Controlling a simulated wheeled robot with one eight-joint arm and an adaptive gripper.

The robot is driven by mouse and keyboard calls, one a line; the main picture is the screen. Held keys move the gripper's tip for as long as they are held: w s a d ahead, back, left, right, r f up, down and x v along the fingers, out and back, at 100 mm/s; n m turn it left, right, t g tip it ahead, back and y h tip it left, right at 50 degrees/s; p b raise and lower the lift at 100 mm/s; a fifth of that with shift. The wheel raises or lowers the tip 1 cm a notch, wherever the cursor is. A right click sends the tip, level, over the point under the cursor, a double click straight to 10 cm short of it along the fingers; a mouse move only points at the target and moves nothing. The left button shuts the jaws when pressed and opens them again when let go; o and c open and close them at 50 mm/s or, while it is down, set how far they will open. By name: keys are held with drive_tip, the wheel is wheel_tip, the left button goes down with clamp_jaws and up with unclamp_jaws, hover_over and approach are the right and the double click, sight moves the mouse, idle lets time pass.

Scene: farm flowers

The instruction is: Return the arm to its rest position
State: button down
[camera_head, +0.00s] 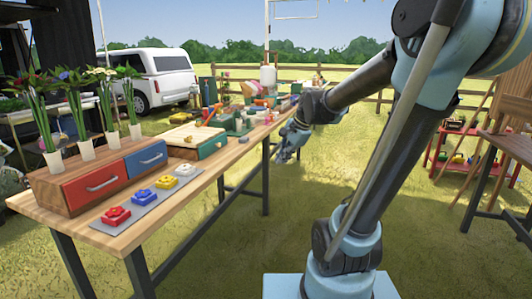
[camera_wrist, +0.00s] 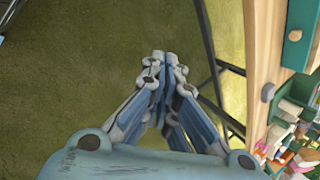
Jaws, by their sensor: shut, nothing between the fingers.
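My gripper (camera_head: 284,156) hangs in the air beside the right edge of the long wooden table, over the grass. My arm is bent, with its forearm reaching left and the gripper pointing down. In the wrist view my gripper (camera_wrist: 165,58) has its fingers together, with nothing between them. Grass shows below it, and the table edge (camera_wrist: 252,50) and dark table legs are to its right. The gripper looks apart from the table.
The table (camera_head: 137,228) holds a red-and-blue drawer box (camera_head: 113,177), flowers in white pots, coloured buttons on a grey strip, and a wooden box with a green drawer (camera_head: 212,146). A red shelf (camera_head: 450,150) and another table stand right. Open grass lies between.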

drive_tip(key=s+d+f+n+h, duration=0.1)
drive_tip(key=s+d+f+n, duration=0.3)
drive_tip(key=s, duration=0.3)
drive_tip(key=s+d+f+n+h, duration=0.2)
drive_tip(key=s+d+f+n, duration=0.2)
drive_tip(key=s, duration=0.3)
drive_tip(key=s+d+f+n+g+h, duration=0.1)
drive_tip(key=s+d+f+n, duration=0.2)
drive_tip(key=s, duration=0.4)
drive_tip(key=shift+d+f+n, duration=0.4)
drive_tip(key=shift+d+f, duration=0.25)
drive_tip(key=shift+d, duration=0.2)
